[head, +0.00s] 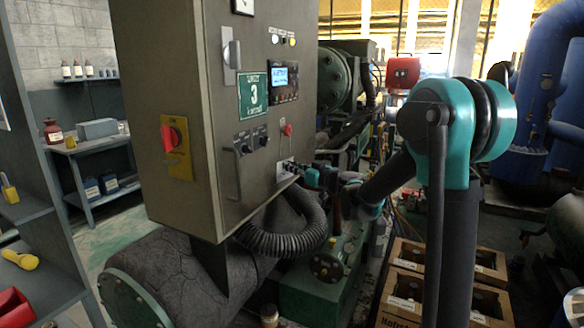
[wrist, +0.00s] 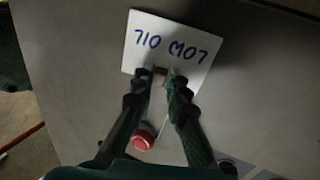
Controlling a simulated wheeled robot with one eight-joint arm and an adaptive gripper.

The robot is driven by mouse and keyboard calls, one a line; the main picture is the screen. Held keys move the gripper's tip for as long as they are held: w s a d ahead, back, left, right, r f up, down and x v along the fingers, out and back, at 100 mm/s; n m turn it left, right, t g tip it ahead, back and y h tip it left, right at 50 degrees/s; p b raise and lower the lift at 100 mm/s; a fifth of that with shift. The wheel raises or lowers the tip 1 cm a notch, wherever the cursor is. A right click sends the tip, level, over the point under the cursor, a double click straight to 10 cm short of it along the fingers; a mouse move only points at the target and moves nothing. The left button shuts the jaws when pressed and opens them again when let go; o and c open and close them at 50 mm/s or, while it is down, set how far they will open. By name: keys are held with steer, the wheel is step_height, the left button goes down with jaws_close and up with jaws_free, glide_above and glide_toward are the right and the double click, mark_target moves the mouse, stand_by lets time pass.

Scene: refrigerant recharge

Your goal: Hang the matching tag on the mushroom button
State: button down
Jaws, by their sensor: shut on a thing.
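My gripper (wrist: 162,82) is shut on the edge of a white tag (wrist: 172,48). The red mushroom button (wrist: 144,138) shows between my fingers in the wrist view, on the grey panel. The tag is off to one side of it, not around it. In the head view the red button (head: 287,129) is on the cabinet's right face, and my gripper (head: 298,172) is just below it.
The grey cabinet (head: 220,190) carries a green sign with a "3", a small lit display, several knobs and a red rotary switch (head: 175,139) on a yellow plate. A black corrugated hose (head: 290,240) curves below my gripper.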

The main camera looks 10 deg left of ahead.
steer(key=c, duration=1.4)
jaws_free()
steer(key=shift+a, duration=0.15)
steer(key=shift+c, duration=0.2)
steer(key=v, duration=1.2)
steer(key=s+d+f+m+g+h, duration=0.2)
steer(key=s+d+f+g+h, duration=0.1)
steer(key=s+f, duration=0.55)
steer(key=s+d+f+m+g+h, duration=0.2)
steer(key=s+d+f+h, duration=0.2)
steer(key=s+f, duration=0.45)
steer(key=s+d+f+m+g+h, duration=0.2)
steer(key=s+d+f+m+h, duration=0.4)
steer(key=s+d+f, duration=0.3)
steer(key=s+d, duration=0.3)
steer(key=d, duration=0.1)
steer(key=shift+s+d+f+h, duration=0.2)
steer(key=shift+d+f+h, duration=0.1)
steer(key=shift+f+h, duration=0.1)
